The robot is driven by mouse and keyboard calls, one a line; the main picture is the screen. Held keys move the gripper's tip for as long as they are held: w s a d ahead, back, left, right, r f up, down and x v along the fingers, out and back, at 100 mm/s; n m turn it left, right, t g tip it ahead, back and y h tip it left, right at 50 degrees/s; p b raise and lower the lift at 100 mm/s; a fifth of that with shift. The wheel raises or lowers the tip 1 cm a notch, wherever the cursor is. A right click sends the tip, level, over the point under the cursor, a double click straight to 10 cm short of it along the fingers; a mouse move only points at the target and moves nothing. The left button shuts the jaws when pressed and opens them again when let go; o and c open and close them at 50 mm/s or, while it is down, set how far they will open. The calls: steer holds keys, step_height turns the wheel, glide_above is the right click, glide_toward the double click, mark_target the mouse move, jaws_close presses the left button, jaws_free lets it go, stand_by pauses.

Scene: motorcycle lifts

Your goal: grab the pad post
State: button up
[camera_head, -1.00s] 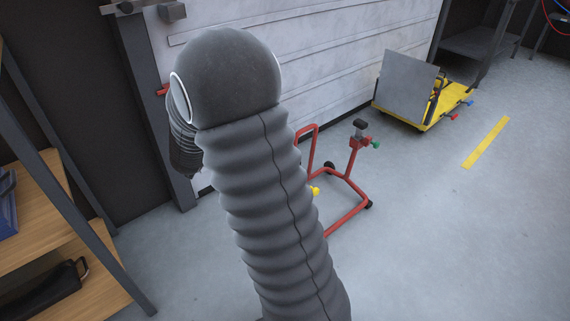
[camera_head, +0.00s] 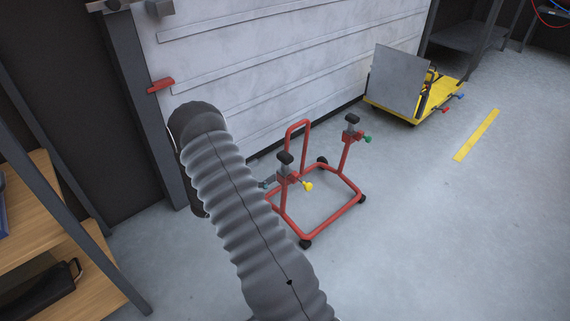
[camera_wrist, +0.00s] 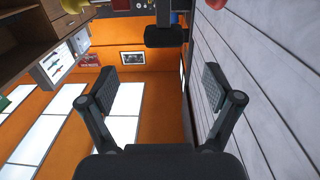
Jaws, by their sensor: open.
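A red wheeled stand carries two upright pad posts with black pads on top. The nearer pad post (camera_head: 284,166) has a yellow knob (camera_head: 308,187); the farther pad post (camera_head: 351,127) has a green knob (camera_head: 368,139). In the wrist view a black pad on its post (camera_wrist: 165,37) shows at the top centre, ahead of the fingertips and in line with the gap between them. My gripper (camera_wrist: 159,88) is open, with nothing between its fingers. In the head view my arm hides most of the gripper, which is just left of the nearer post.
The stand's red frame (camera_head: 335,215) sits on the floor. A pale slatted wall (camera_head: 250,70) is close behind it. A wooden shelf (camera_head: 70,262) stands at left and a yellow platform (camera_head: 420,103) at far right. The floor right of the stand is clear.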

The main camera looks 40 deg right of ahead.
mark_target(281, 160)
steer(key=d, duration=0.5)
steer(key=shift+w, duration=0.15)
steer(key=shift+w+d+f, duration=0.15)
steer(key=shift+w+d, duration=0.05)
steer(key=shift+d, duration=1.2)
steer(key=shift+w+d+f, duration=0.15)
steer(key=shift+d, duration=1.2)
steer(key=c, duration=1.4)
steer(key=shift+o, duration=0.2)
